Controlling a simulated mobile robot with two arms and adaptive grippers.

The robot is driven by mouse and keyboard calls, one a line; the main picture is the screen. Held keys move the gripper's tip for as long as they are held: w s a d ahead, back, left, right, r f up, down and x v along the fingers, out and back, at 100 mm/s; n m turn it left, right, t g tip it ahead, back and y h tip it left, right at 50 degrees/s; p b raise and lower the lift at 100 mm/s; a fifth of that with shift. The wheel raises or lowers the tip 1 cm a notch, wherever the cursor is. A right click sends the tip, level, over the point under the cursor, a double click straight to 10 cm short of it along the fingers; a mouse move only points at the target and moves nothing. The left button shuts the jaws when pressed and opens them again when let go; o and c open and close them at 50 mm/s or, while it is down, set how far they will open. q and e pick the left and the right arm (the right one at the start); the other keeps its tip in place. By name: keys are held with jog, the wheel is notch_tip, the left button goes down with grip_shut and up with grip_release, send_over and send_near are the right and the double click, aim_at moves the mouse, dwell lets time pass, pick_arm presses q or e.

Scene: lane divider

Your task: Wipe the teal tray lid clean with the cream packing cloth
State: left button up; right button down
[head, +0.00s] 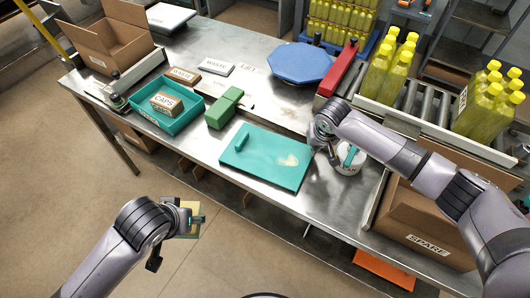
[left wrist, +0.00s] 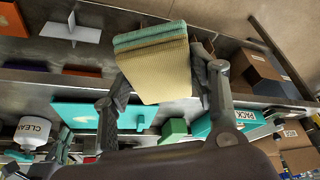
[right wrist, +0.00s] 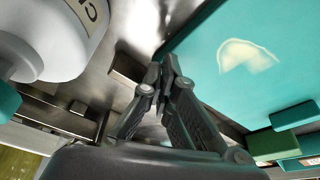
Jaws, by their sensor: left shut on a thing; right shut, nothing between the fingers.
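The teal tray lid (head: 258,168) lies flat on the metal table, with a raised handle on its left part. A pale cream smear (head: 289,160) marks its right part; the smear also shows in the right wrist view (right wrist: 245,55). My left gripper (left wrist: 160,65) is shut on the cream cloth (left wrist: 163,75), which has a teal band along one edge. In the head view the cloth (head: 183,217) hangs in front of the table, over the floor, apart from the lid. My right gripper (right wrist: 167,65) is shut and empty, beside the lid's right edge.
A white labelled container (head: 348,160) stands close to my right gripper. A green block (head: 224,108), a teal tray (head: 180,122) with a CAPS box and a blue octagonal lid (head: 299,63) sit behind. Yellow bottles and a SPARE carton (head: 425,225) are at right.

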pick_arm(q)
jog(key=shift+f, duration=0.2)
pick_arm(e)
jog(key=shift+f, duration=0.45)
pick_arm(q)
jog(key=shift+r, duration=0.1)
pick_arm(e)
jog(key=shift+r, duration=0.1)
